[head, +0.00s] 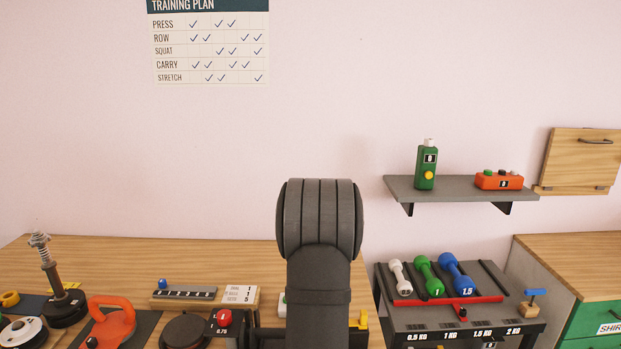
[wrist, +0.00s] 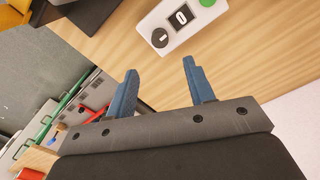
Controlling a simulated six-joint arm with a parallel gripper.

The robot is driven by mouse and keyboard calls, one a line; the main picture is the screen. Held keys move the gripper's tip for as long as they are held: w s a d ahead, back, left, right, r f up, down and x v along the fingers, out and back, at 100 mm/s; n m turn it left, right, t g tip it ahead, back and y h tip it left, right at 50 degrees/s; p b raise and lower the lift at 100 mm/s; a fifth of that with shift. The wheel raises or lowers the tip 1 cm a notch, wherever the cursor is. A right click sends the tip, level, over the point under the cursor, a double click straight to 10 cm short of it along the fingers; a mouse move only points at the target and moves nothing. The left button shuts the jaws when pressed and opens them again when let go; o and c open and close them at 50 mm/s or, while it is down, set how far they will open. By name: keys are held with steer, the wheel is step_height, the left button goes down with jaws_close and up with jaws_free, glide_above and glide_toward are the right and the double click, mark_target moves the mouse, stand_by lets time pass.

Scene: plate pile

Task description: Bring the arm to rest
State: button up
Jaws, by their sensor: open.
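My gripper (wrist: 160,84) shows in the wrist view with its two blue fingers apart and nothing between them. Beyond the fingertips is the wooden table top (wrist: 130,40), with a white device (wrist: 181,18) that has a black knob, a small display and a green button. The fingers are apart from this device. In the head view my dark grey arm rises in the middle of the picture and hides part of the table; the gripper itself cannot be made out there.
A rack holds white, green and blue dumbbells (head: 457,275) to the right of my arm. A shelf (head: 463,190) carries a green bottle (head: 426,168) and an orange box (head: 498,180). On the left stand an orange kettlebell (head: 112,322) and a spring post (head: 50,275).

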step_height(320, 180, up, 7)
step_height(320, 180, down, 18)
steer(key=shift+r, duration=0.15)
steer(key=n, duration=0.3)
steer(key=shift+r, duration=0.1)
steer(key=n, duration=0.9)
steer(key=shift+n, duration=2)
